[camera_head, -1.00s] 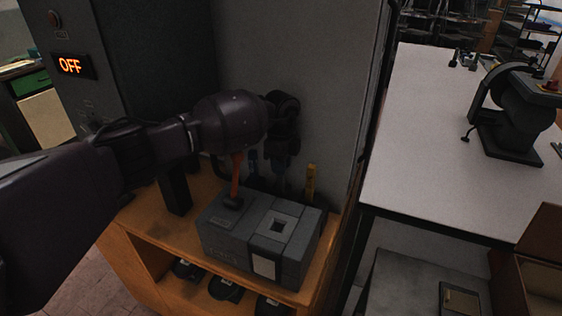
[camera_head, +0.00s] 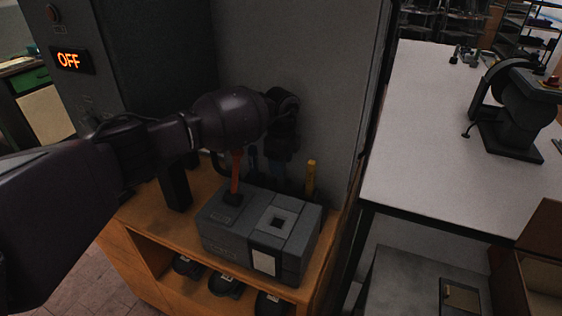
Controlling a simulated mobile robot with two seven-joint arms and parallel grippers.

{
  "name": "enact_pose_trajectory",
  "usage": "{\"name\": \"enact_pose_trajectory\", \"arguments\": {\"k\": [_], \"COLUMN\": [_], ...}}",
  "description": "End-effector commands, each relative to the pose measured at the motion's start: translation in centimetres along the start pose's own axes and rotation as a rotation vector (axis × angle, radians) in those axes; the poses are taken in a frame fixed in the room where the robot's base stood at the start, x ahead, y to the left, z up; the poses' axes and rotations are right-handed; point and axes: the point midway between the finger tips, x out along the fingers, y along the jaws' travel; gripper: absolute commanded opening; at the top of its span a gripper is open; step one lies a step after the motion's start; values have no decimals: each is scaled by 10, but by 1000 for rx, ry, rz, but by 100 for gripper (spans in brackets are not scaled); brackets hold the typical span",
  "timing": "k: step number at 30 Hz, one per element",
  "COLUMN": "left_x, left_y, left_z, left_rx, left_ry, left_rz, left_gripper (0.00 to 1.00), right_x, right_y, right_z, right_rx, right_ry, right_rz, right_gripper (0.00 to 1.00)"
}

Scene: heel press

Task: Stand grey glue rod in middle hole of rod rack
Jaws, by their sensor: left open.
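My left arm reaches in from the left, and its dark gripper (camera_head: 279,168) points down behind a grey box, near the back panel. The gripper is open; its fingertips are dark, blurred and partly hidden by the box. I cannot pick out the grey glue rod. My right gripper is not in view.
The grey box (camera_head: 257,263) has a square opening on top and an orange upright handle (camera_head: 236,172) at its left. It stands on a wooden cabinet (camera_head: 130,223). A dark unit showing OFF (camera_head: 71,60) is at left.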

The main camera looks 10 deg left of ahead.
Motion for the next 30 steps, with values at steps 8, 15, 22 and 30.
{"name": "enact_pose_trajectory", "arguments": {"k": [8,15,22,30], "left_x": [-40,-81,-103,-106], "left_y": [-1,-1,0,0], "left_z": [0,0,0,0], "left_rx": [0,0,-1,-1], "left_ry": [0,0,0,0], "left_rz": [-6,-4,-2,-1], "left_gripper": [52,52,52,52], "right_x": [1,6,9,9], "right_y": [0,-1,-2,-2], "right_z": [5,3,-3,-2], "right_rx": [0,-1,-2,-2], "right_ry": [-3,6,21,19], "right_rz": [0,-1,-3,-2], "right_gripper": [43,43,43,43]}}
